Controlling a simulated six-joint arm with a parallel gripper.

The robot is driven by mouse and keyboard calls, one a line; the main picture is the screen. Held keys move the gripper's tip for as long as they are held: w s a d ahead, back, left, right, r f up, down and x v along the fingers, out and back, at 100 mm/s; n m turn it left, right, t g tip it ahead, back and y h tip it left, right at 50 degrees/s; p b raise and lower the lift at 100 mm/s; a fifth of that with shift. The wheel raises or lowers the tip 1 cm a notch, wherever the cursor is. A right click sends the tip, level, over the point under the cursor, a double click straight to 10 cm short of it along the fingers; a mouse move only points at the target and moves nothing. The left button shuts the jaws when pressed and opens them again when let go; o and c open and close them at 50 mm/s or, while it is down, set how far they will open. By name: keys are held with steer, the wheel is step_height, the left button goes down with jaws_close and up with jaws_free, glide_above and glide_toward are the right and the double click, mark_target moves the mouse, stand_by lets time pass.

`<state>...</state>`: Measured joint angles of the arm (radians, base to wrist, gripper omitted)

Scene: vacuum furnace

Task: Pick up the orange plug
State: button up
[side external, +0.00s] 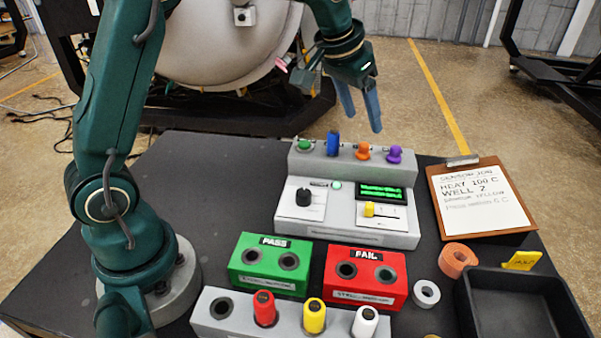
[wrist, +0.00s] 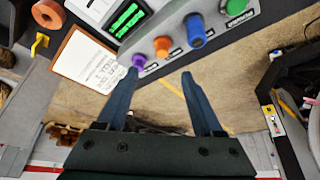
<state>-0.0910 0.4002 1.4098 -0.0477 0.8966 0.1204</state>
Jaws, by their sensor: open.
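The orange plug (side external: 363,151) sits upright on the raised back ledge of the grey console (side external: 345,212), between a blue plug (side external: 333,144) and a purple plug (side external: 395,154). In the wrist view the orange plug (wrist: 162,46) shows just beyond the fingertips, roughly midway between them, with the purple plug (wrist: 139,61) close to the left fingertip and the blue plug (wrist: 194,30) to the upper right. My gripper (side external: 360,117) is open and empty, above and behind the ledge with its fingers pointing down. It also shows in the wrist view (wrist: 158,74).
A green plug (side external: 304,145) stands at the ledge's left end. A clipboard (side external: 482,199) lies to the right. In front are the green PASS block (side external: 270,264), the red FAIL block (side external: 366,277), a rack (side external: 285,322) with coloured plugs, and a black tray (side external: 470,312).

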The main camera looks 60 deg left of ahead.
mark_target(364, 144)
step_height(364, 144, down, 2)
steer(key=shift+a+f+g, duration=0.1)
steer(key=shift+g, duration=0.2)
steer(key=shift+x, duration=2.4)
jaws_close()
